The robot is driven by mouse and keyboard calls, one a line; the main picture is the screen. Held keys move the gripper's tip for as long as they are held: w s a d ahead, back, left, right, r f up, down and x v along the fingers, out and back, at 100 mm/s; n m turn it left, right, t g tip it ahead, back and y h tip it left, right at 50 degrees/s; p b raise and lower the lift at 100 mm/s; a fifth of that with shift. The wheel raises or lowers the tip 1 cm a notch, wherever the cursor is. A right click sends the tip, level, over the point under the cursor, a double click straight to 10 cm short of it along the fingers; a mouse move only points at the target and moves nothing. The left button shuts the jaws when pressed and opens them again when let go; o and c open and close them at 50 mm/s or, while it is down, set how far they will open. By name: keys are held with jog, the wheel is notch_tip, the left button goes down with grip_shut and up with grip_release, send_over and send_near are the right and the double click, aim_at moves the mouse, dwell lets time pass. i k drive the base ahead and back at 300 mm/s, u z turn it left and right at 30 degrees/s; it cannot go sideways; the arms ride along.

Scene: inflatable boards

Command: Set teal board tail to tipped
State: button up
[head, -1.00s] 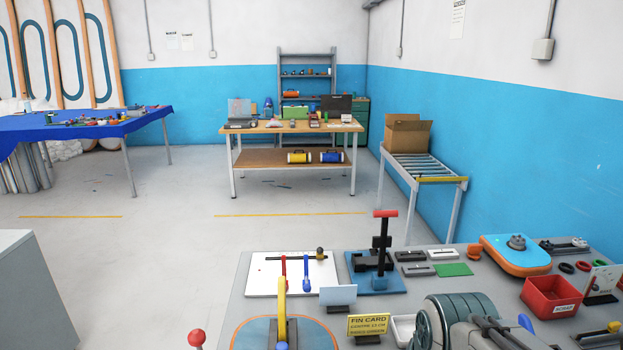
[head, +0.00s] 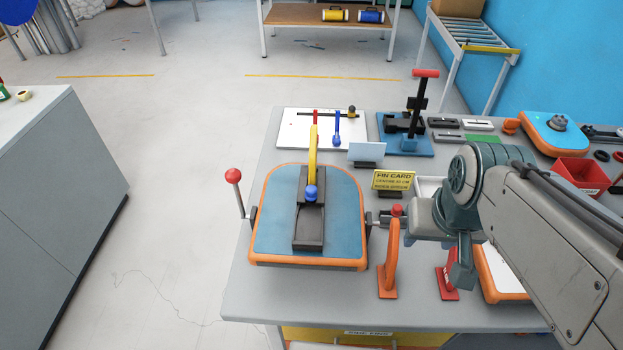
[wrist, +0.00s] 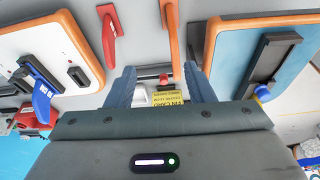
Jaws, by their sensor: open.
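The teal-blue board (head: 340,215) with an orange rim lies on the near left of the bench. A black slotted box (head: 309,228) and a yellow bar (head: 312,155) with a blue knob (head: 311,192) are on it. A red-ball lever (head: 233,177) stands at its left side. My gripper (head: 385,222) is just right of the board, near an upright orange handle (head: 388,262); contact is unclear. In the wrist view my gripper (wrist: 160,80) has its fingers apart, with nothing clearly held. The board (wrist: 228,60) shows there at the right.
A white board (head: 502,268) with an orange rim and a red handle (head: 447,278) stand right, partly behind my arm. A yellow fin card (head: 394,180), a blue card (head: 367,152) and a red-topped press (head: 412,120) stand behind. Floor left of the bench is open.

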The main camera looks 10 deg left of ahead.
aim_at(328, 234)
jog(key=k, duration=1.3)
jog(key=u, duration=0.45)
jog(key=i, duration=0.6)
jog(key=u, duration=0.55)
jog(key=i, duration=0.8)
jog(key=z, duration=0.15)
